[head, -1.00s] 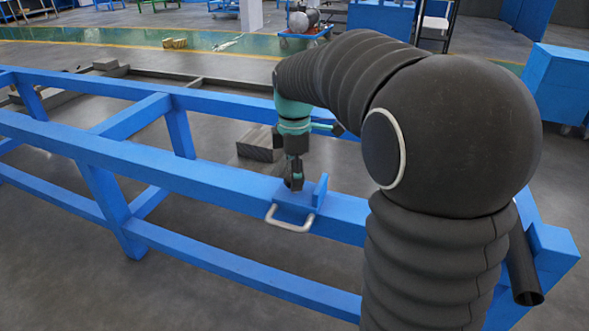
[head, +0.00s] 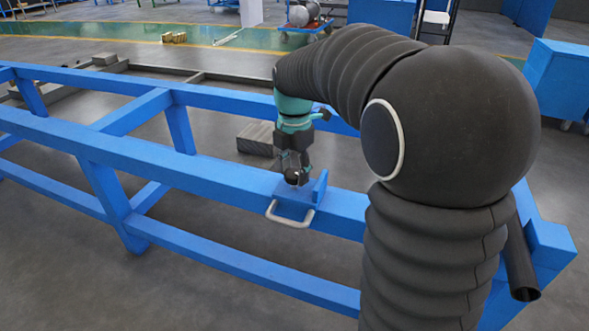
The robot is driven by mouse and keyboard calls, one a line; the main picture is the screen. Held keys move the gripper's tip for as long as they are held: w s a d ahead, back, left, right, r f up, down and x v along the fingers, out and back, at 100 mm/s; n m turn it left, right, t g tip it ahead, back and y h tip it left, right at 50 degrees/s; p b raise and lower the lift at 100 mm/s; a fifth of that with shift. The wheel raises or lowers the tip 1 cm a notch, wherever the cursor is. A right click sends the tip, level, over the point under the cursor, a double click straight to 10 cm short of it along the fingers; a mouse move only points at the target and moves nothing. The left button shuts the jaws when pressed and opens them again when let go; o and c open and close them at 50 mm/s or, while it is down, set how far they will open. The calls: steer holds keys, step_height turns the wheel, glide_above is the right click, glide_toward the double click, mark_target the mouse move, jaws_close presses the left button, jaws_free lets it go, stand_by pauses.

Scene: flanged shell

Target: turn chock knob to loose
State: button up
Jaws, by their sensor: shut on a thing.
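A blue chock (head: 293,211) sits on the near beam of the blue frame, with an upright plate (head: 319,187) on its right and a pale metal handle (head: 289,218) on its near side. My gripper (head: 296,178) points down over the chock, shut on a small dark knob that it mostly hides. The knob's turn position cannot be made out at this size.
The blue frame's long beams (head: 180,167) run from left to right, with legs and open gaps between them. A grey block (head: 256,139) lies behind the near beam. A dark tube (head: 521,262) is at the right end. The grey floor in front is clear.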

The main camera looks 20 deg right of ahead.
mark_target(294, 172)
stand_by(0.4)
steer(key=o, duration=1.2)
steer(key=shift+c, duration=0.2)
step_height(294, 172, up, 12)
